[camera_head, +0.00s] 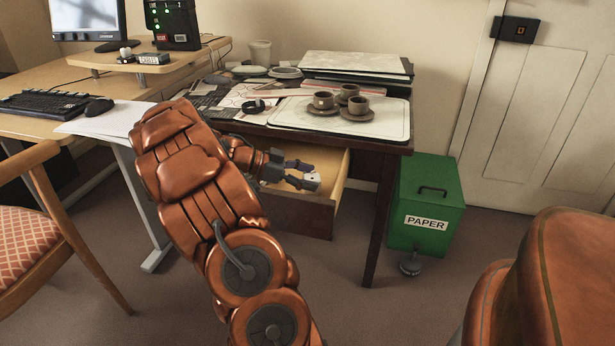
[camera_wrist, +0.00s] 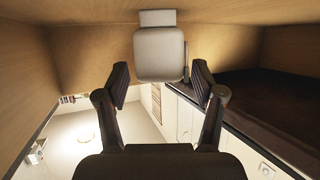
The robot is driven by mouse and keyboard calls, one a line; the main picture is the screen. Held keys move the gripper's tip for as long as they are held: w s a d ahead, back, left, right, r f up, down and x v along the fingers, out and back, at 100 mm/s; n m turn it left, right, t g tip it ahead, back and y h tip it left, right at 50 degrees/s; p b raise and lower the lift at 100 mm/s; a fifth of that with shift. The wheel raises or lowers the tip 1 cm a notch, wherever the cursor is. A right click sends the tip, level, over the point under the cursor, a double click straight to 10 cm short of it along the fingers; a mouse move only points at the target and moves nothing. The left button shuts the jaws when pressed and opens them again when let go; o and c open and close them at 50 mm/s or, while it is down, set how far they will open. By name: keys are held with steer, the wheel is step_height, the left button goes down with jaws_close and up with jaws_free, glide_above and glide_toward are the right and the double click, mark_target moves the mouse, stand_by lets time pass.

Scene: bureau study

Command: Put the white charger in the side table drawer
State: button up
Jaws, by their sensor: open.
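The side table (camera_head: 375,140) is dark wood, and its drawer (camera_head: 305,217) is pulled open below the top. My gripper (camera_head: 308,175) is at the drawer opening, pointing right. In the wrist view my gripper (camera_wrist: 161,75) is open, one dark finger on each side. The white charger (camera_wrist: 159,56) lies between and just beyond the fingertips, with a gap to each finger. It also shows as a small white piece (camera_head: 313,177) by the fingers in the head view. Pale wooden drawer walls surround it in the wrist view. Whether it rests on the drawer bottom is unclear.
A white tray (camera_head: 290,118) with several brown cups, papers and a black headset-like item crowd the table top above the drawer. A green paper bin (camera_head: 428,225) stands right of the table. A chair (camera_head: 30,240) and a desk (camera_head: 40,122) are at left.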

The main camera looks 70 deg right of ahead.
steer(key=shift+p+v, duration=0.95)
steer(key=shift+v, duration=2.85)
steer(key=shift+r, duration=0.15)
